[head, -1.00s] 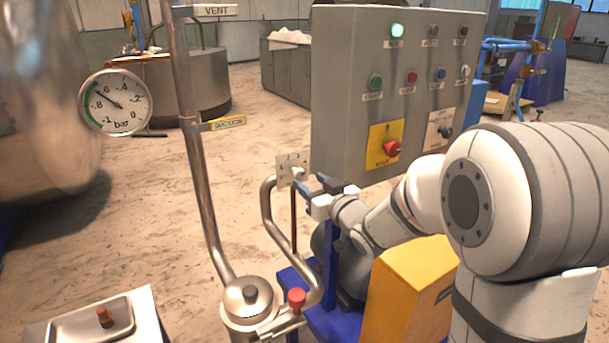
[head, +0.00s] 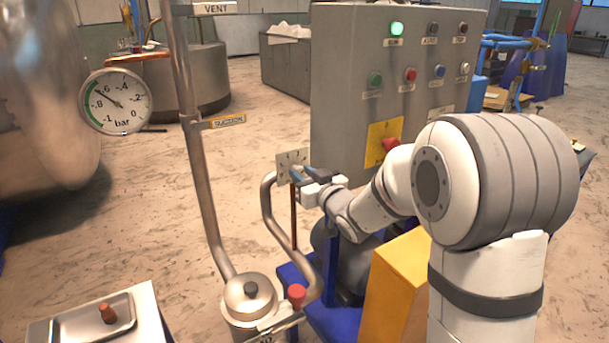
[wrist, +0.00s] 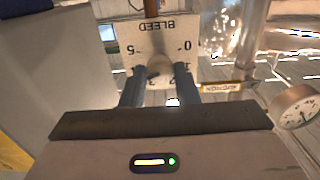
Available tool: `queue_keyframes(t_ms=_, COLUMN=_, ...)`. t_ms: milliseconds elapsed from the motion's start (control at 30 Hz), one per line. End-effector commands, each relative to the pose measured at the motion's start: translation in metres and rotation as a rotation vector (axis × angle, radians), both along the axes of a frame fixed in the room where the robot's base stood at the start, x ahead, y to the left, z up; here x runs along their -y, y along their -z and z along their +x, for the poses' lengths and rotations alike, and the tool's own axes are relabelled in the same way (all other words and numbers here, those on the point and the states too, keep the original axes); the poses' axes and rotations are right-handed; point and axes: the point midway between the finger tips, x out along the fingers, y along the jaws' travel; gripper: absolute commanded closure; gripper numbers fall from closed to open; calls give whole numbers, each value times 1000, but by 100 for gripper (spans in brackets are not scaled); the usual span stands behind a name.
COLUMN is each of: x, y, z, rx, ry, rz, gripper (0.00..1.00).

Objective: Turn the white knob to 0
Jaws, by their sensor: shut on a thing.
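The white knob (wrist: 159,67) sits on a pale dial plate (wrist: 178,40) marked BLEED with numbers from 0 to 5. In the wrist view the plate appears upside down, with 0 at the right and 5 at the left. My gripper (wrist: 159,78) has a dark finger on each side of the knob and is shut on it. Which number the knob points to is not clear. In the head view the plate (head: 284,160) stands at the middle, and my gripper (head: 300,176) reaches it from the right, its fingers largely covering the knob.
A grey control cabinet (head: 340,100) stands close behind my arm. A steel pipe (head: 196,150) and a curved pipe (head: 269,215) run left of the plate. A red-handled valve (head: 297,293) is below. A pressure gauge (head: 116,101) hangs at the left.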

Motion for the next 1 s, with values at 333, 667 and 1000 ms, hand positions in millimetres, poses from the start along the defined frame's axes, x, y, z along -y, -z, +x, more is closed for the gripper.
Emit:
queue_keyframes(t_ms=333, x=0, y=1, z=0, rx=5, ry=1, rz=-7, gripper=96)
queue_keyframes(t_ms=667, x=0, y=6, z=0, rx=86, ry=1, rz=-120, gripper=96)
queue_keyframes(t_ms=1000, x=-1, y=8, z=-1, rx=257, ry=2, rz=-373, gripper=96)
